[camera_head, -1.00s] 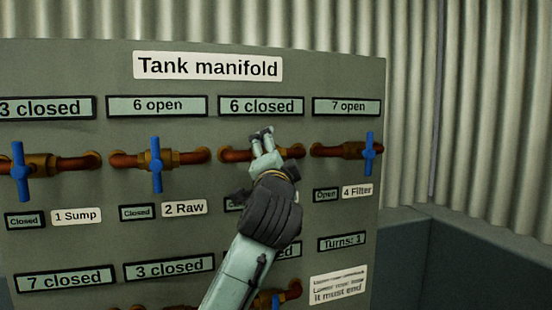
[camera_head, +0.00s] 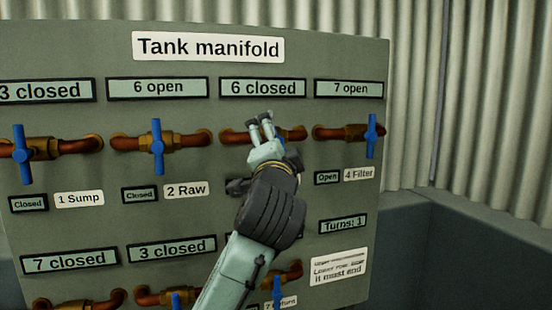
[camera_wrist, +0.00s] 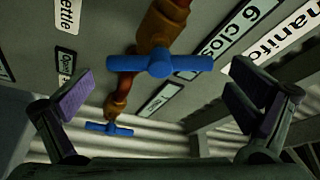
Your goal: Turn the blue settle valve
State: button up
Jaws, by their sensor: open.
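The blue settle valve (camera_wrist: 160,65) shows in the wrist view as a blue bar handle on a copper pipe, near a label whose visible letters read "ettle" (camera_wrist: 68,12). Its handle lies across the gap between my fingers, farther out, with no contact visible. In the head view my gripper (camera_head: 260,117) hides this handle; only its copper pipe (camera_head: 234,138) shows, under the "6 closed" display (camera_head: 263,89). My gripper (camera_wrist: 158,82) also shows in the wrist view, open and empty, one finger on each side.
Blue valves stand at left (camera_head: 22,154), at 2 Raw (camera_head: 157,147) and at 4 Filter (camera_head: 371,136). More pipes run along the lower row, partly behind my arm. A display reads "Turns: 1" (camera_head: 343,224). A corrugated wall (camera_head: 470,90) lies right of the panel.

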jog(key=s+f, duration=0.1)
jog(key=s, duration=0.7)
jog(key=shift+a+f, duration=0.15)
jog(key=shift+f, duration=0.1)
jog(key=s+d, duration=0.2)
jog(key=s, duration=0.5)
jog(key=shift+s+d, duration=0.25)
jog(key=shift+s, duration=0.1)
